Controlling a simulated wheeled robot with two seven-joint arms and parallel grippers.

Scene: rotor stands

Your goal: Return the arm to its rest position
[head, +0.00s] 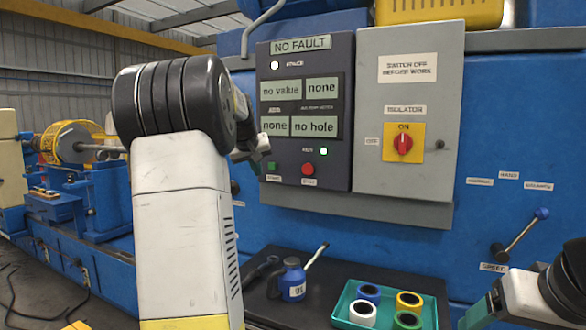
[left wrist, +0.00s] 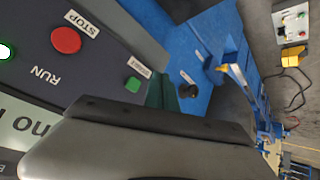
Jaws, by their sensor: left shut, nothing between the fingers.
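My left arm rises in the left half of the head view, with a white link and a black ribbed joint. My left gripper (head: 256,152) shows just past that joint, in front of the dark control panel (head: 345,70), and is partly hidden by the arm. It is shut and empty. In the left wrist view its grey body (left wrist: 140,150) fills the lower part, with the panel's red stop button (left wrist: 66,40) and green button (left wrist: 133,84) beyond it.
The panel reads NO FAULT. A grey isolator box (head: 408,110) with a red switch set to ON is beside it. Below, a dark bench top holds a blue oil can (head: 292,284) and a green tray (head: 342,308) with several coloured rings. A lever (head: 522,235) sticks out at right.

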